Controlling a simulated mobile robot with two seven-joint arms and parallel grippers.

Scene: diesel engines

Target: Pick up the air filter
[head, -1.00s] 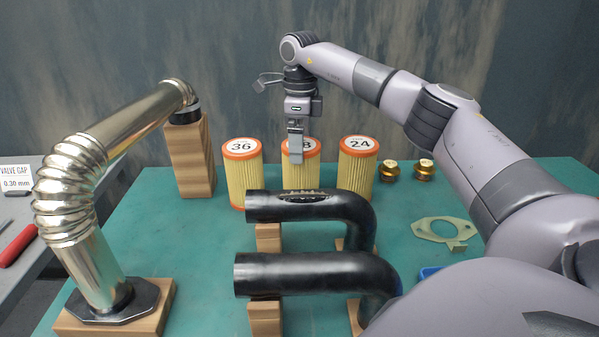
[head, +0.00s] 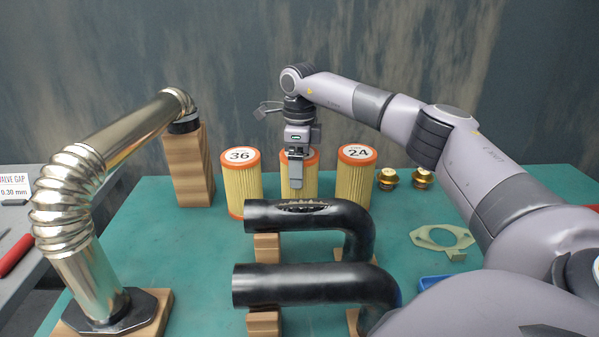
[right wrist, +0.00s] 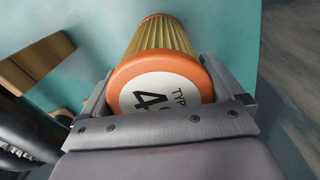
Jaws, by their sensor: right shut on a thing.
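Three pleated yellow air filters with orange rims stand upright in a row at the back of the green table. The left one (head: 242,190) is marked 36 and the right one (head: 357,182) 24. My right gripper (head: 296,178) is shut on the middle air filter (head: 312,180), coming from above. In the right wrist view its fingers (right wrist: 161,85) lie on both sides of the orange rim. The white label on the middle filter (right wrist: 150,92) shows a 4 and part of "TYPE"; the rest is hidden. My left gripper is not in view.
Two black hoses (head: 300,286) on wooden blocks lie in front of the filters. A shiny bent pipe (head: 85,235) stands at left on wooden supports. Brass caps (head: 388,178) and a flat gasket (head: 440,238) lie at right. The table's left-middle is clear.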

